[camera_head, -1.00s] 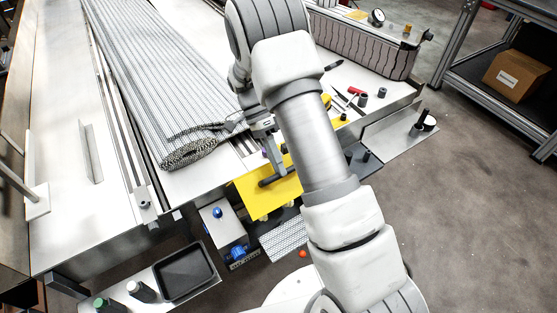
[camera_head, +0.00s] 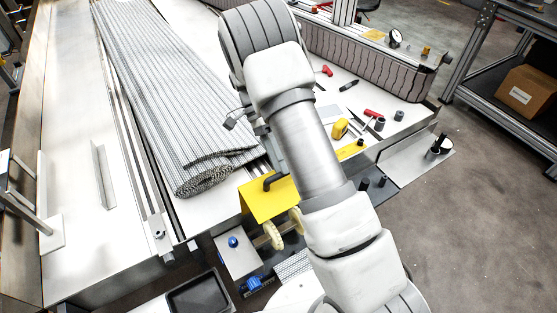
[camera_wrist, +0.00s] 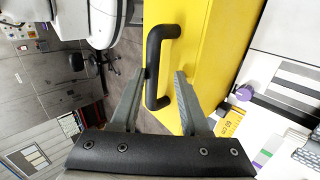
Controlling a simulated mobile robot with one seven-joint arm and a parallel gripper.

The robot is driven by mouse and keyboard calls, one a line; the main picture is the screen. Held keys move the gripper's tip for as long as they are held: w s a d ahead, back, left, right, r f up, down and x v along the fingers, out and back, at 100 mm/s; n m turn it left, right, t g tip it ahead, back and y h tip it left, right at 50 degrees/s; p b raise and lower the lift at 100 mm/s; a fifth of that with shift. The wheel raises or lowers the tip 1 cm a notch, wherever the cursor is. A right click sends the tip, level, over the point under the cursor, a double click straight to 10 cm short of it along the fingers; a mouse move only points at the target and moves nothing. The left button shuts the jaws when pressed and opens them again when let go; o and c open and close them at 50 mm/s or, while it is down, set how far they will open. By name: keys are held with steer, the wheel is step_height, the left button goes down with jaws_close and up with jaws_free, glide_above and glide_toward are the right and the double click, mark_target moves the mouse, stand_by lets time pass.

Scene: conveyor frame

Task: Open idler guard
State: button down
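The idler guard is a yellow panel (camera_head: 262,205) at the front edge of the conveyor frame, with a black bar handle (camera_head: 270,182). Below it, cream rollers (camera_head: 273,236) show uncovered, and the panel appears raised and tilted outward. In the wrist view, the guard (camera_wrist: 215,45) fills the upper middle and its handle (camera_wrist: 153,60) stands upright. My gripper (camera_wrist: 161,75) is open with its fingers on either side of the handle, the left finger closer to it. In the head view, my arm hides most of the gripper.
A rolled grey belt (camera_head: 180,100) lies on the white conveyor bed. A yellow tape measure (camera_head: 340,129), a red-handled tool (camera_head: 371,113) and small dark cylinders lie right of my arm. A black tray (camera_head: 198,295) is at lower left. Open floor lies to the right.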

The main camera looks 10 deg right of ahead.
steer(key=shift+w+a+f+t, duration=0.25)
steer(key=shift+w+a, duration=0.25)
steer(key=shift+w, duration=0.3)
steer(key=c, duration=0.9)
jaws_free()
steer(key=shift+w+a+f, duration=0.1)
steer(key=shift+w+f, duration=0.05)
steer(key=shift+w, duration=0.2)
steer(key=shift+c, duration=0.7)
steer(key=p+v, duration=0.6)
steer(key=v, duration=1.1)
steer(key=shift+d+r, duration=0.25)
steer(key=shift+r, duration=0.1)
